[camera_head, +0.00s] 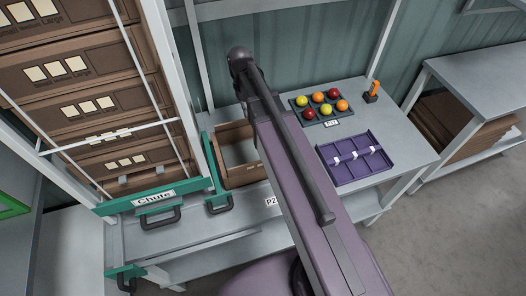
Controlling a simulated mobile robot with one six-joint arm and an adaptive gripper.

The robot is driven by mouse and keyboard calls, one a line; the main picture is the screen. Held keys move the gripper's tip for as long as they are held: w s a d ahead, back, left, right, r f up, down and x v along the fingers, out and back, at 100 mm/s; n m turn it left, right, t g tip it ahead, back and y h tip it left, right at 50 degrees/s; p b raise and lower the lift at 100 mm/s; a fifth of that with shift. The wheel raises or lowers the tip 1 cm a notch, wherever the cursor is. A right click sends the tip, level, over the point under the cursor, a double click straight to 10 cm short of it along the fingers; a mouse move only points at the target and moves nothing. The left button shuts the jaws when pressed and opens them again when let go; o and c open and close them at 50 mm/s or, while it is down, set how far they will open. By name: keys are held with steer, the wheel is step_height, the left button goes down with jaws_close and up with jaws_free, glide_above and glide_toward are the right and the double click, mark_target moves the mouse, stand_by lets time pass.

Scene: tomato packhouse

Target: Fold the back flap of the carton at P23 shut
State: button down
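An open brown carton (241,181) stands on the grey bench just right of the chute, behind a label reading "P2" (271,201) whose rest is hidden by my arm. I see into its pale inside from above. My arm crosses in front of the carton's right side and hides that part. I cannot tell clearly how its back flap stands. My gripper is not in view; the arm's far visible end is a dark joint above and behind the carton.
Flat brown cartons are stacked in the chute rack (153,198) at left. A dark tray (331,123) of colored tomatoes, a purple divided tray (352,173) and an orange-handled tool (373,92) lie on the bench's right. A second bench (480,72) stands further right, beyond open floor.

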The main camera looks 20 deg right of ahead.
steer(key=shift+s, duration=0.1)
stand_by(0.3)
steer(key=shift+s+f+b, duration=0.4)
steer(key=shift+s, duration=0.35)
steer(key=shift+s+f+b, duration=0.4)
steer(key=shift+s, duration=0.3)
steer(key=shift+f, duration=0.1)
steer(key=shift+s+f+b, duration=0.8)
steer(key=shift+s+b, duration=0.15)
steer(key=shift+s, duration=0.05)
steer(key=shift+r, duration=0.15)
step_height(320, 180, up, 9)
steer(key=p, duration=0.9)
